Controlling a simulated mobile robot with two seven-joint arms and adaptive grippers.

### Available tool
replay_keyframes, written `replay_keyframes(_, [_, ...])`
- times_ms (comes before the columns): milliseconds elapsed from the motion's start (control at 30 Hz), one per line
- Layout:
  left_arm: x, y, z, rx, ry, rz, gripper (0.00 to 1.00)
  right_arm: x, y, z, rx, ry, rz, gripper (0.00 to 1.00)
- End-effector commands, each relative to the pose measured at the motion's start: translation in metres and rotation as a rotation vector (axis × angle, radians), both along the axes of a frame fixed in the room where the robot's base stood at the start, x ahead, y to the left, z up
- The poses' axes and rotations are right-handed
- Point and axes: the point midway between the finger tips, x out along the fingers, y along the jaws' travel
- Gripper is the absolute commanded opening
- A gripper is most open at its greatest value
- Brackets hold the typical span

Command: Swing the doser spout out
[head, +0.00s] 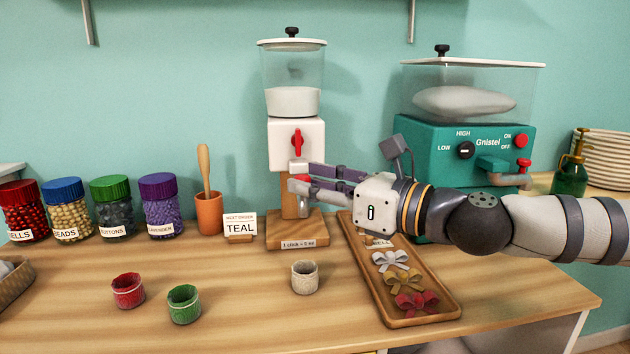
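The doser (297,143) stands at the back middle on a wooden post and base, with a clear hopper of white material above its white box. A red knob (297,142) is upright on the box front. My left gripper is out of view.
A teal Gnistel machine (440,150) stands behind my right arm. A wooden tray (440,309) with bows lies below the arm. A beige cup (305,278), red cup (128,290) and green cup (184,304) stand in front. A TEAL sign (240,226) stands left of the doser.

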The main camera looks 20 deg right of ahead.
Motion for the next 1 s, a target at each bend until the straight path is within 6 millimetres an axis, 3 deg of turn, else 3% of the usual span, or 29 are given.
replay_keyframes(333, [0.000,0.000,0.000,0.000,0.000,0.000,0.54,-0.004,-0.003,0.003,0.001,-0.005,-0.002,0.40])
replay_keyframes(633, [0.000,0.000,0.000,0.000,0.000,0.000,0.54,-0.063,-0.039,0.005,0.010,-0.009,-0.003,0.40])
replay_keyframes(1000, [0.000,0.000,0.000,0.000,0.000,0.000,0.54,-0.095,-0.059,0.001,0.007,0.000,-0.002,0.40])
